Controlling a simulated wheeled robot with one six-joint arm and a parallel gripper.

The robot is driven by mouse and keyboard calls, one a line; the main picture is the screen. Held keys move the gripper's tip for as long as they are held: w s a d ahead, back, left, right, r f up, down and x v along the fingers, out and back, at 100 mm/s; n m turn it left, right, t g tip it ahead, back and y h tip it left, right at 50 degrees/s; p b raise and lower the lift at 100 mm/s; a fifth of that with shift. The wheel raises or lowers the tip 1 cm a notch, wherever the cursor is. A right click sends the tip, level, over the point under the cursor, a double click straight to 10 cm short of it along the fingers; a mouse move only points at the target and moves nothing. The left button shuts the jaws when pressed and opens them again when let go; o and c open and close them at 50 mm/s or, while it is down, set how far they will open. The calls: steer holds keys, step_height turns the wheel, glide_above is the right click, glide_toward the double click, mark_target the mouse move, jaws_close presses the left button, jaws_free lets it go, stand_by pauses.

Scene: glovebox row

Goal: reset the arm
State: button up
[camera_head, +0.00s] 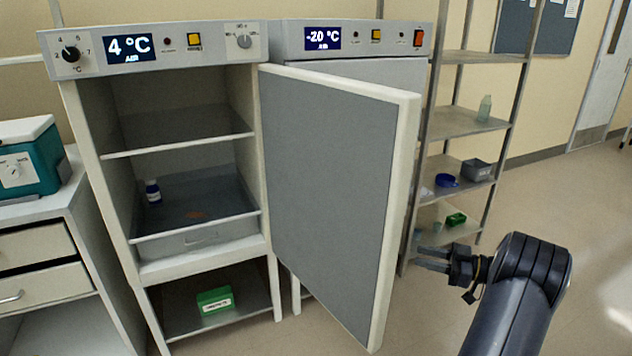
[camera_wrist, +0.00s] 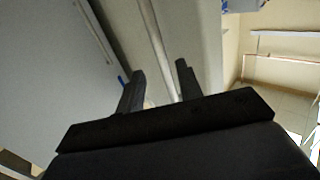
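My gripper (camera_head: 434,258) is at the right in the head view, just right of the open fridge door (camera_head: 335,190). Its fingers point left toward the door's free edge. In the wrist view the two dark fingers of my gripper (camera_wrist: 160,88) stand apart with nothing visible between them. A pale panel edge runs behind them. My arm reaches up from the lower right of the head view. I cannot tell from these views whether a finger touches the door.
The 4 °C fridge (camera_head: 160,50) stands open, with a blue-capped bottle (camera_head: 153,191) inside and a green box (camera_head: 215,301) below. A -20 °C unit (camera_head: 350,40) stands beside it. A metal shelf rack (camera_head: 465,140) is behind my gripper. Floor (camera_head: 590,230) at the right is clear.

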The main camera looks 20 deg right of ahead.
steer(key=x, duration=0.9)
steer(key=shift+a, duration=0.2)
